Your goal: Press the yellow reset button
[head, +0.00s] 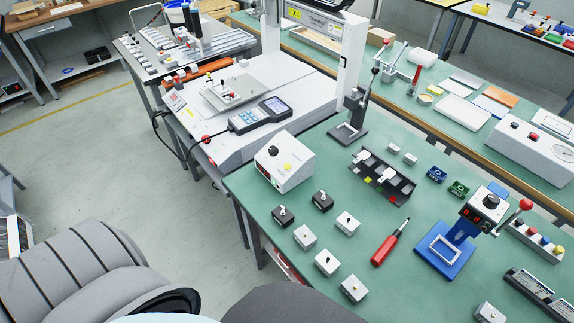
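Neither of my grippers is in view. Several small yellow parts show, and no reset label is readable. A white control box (292,178) on the near green bench has a black knob on top and a small yellow spot (287,167) on its sloped face.
Small white and black switch boxes (326,262) stand on the near bench (300,215), with a red screwdriver (390,243) to their right. A blue press (449,240) and a black lever press (350,130) stand tall there. Open floor (90,170) lies left.

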